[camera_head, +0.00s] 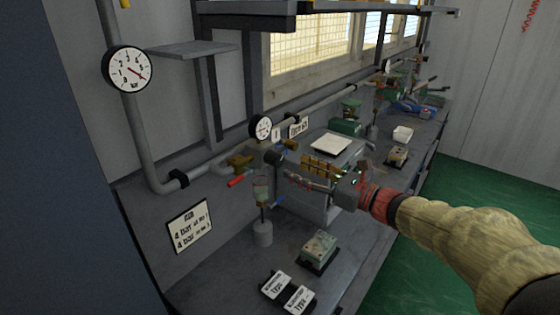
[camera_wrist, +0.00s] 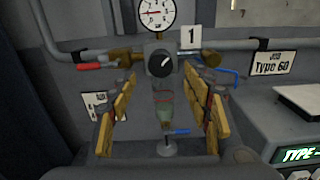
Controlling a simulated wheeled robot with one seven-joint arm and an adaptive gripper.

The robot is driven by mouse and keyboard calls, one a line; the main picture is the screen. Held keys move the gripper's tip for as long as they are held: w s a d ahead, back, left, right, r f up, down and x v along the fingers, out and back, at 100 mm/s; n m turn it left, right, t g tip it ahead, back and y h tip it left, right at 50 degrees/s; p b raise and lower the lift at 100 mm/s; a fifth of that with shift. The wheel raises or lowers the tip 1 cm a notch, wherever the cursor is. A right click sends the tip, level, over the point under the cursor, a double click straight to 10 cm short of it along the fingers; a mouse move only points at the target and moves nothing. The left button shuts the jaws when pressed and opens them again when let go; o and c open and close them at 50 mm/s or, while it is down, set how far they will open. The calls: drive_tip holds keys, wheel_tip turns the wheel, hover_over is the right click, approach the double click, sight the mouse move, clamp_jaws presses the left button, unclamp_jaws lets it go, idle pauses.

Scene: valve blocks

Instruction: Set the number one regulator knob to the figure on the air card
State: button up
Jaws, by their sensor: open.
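The number one regulator has a round dark knob (camera_wrist: 161,64) with a white mark pointing to the upper right; the knob is also in the head view (camera_head: 273,157). Its dial gauge (camera_wrist: 156,12) stands just above, with a red needle pointing left. A plate marked 1 (camera_wrist: 190,37) is to the right. The air card (camera_head: 189,226) leans at the bench's left and seems to read 4 bar on both lines; the small print is unclear. My gripper (camera_wrist: 163,85) is open and empty, its yellow-brown fingers on either side of the knob's line and apart from it; it also shows in the head view (camera_head: 305,175).
A pipe with brass valves and a red lever (camera_head: 236,181) runs along the wall. A card reading Type 60 (camera_wrist: 274,64) is right of the regulator. A pale-topped box (camera_head: 331,145) and a small green-topped block (camera_head: 319,247) stand on the bench. A larger gauge (camera_head: 127,68) is upper left.

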sight(280, 161)
drive_tip(key=shift+b+x, duration=0.3)
drive_tip(key=shift+x, duration=3.6)
drive_tip(key=shift+c, duration=1.3)
drive_tip(key=shift+d, duration=0.1)
drive_tip(key=c, duration=0.9)
